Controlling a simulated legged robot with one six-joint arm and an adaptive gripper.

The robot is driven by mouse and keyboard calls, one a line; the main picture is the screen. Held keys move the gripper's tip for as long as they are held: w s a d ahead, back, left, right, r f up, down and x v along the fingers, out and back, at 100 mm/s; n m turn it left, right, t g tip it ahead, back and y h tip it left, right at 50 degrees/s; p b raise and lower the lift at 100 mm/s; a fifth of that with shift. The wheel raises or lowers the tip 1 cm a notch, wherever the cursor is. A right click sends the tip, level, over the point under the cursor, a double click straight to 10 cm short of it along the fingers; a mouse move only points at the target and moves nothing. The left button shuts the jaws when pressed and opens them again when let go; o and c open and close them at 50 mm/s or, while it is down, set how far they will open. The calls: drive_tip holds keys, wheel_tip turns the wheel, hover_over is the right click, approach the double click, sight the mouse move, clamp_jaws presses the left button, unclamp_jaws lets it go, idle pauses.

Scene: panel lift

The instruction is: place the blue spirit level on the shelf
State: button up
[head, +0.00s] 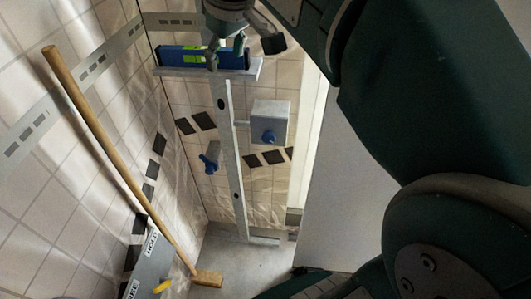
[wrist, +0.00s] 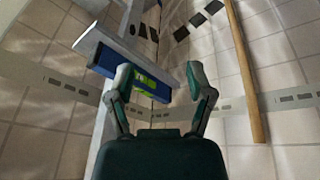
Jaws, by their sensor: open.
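The blue spirit level (head: 178,56) has a yellow-green window and lies lengthwise on the narrow grey shelf (head: 257,70), near the top of the head view. It also shows in the wrist view (wrist: 112,70), against the pale shelf board (wrist: 88,40). My gripper (head: 226,52) is in front of the right part of the level in the head view. In the wrist view my gripper (wrist: 160,74) has its two fingers spread wide, with the level's window end seen between and beyond them. The left finger overlaps the level; I cannot tell whether it touches.
A metal upright (head: 231,150) runs down below the shelf. A grey box with a blue knob (head: 269,122) and a blue handle (head: 209,162) are on the tiled wall. A long wooden-handled tool (head: 115,155) leans at the left. Floor (head: 240,262) shows below.

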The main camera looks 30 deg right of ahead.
drive_tip(key=s+f+m+t, duration=0.2)
drive_tip(key=s+f+m, duration=0.2)
drive_tip(key=s+f, duration=1.1)
drive_tip(key=shift+s+f, duration=0.15)
drive_tip(key=shift+f, duration=0.55)
